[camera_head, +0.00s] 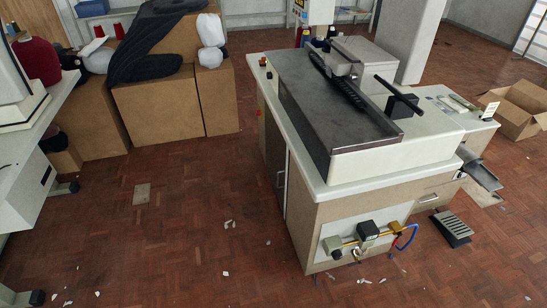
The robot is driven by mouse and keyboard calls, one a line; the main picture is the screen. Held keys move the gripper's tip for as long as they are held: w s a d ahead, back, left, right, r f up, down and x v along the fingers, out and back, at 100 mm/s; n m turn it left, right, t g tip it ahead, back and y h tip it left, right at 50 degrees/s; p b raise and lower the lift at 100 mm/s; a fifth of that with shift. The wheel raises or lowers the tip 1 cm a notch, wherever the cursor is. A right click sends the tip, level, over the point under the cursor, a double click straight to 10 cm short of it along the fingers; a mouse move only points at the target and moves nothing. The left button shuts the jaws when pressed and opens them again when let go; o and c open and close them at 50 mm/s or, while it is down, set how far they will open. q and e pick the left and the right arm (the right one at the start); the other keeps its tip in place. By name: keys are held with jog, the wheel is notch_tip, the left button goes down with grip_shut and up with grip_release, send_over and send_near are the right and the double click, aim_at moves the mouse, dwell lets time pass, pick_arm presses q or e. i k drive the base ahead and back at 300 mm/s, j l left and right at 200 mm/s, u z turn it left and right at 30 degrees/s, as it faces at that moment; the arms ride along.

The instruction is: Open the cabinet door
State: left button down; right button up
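The cabinet door (273,158) is a dark panel low on the left side of the buttonhole station (373,205). It looks shut. A small metal handle (280,179) stands upright near the door's right edge. The side is seen at a steep angle, so the door's face is narrow in view. Neither of my grippers shows in the head view.
A foot pedal (453,228) lies on the floor to the right, and an open cardboard box (518,108) stands beyond it. Cardboard boxes (160,108) stand at the back left. The brick floor (190,200) left of the station is mostly clear, with small white scraps.

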aim_at(278, 152)
jog(key=i+j+u, duration=0.1)
jog(key=i+j, duration=0.25)
jog(key=j, duration=0.15)
jog(key=i+j+u, duration=0.1)
jog(key=i+j, duration=0.25)
jog(key=j, duration=0.1)
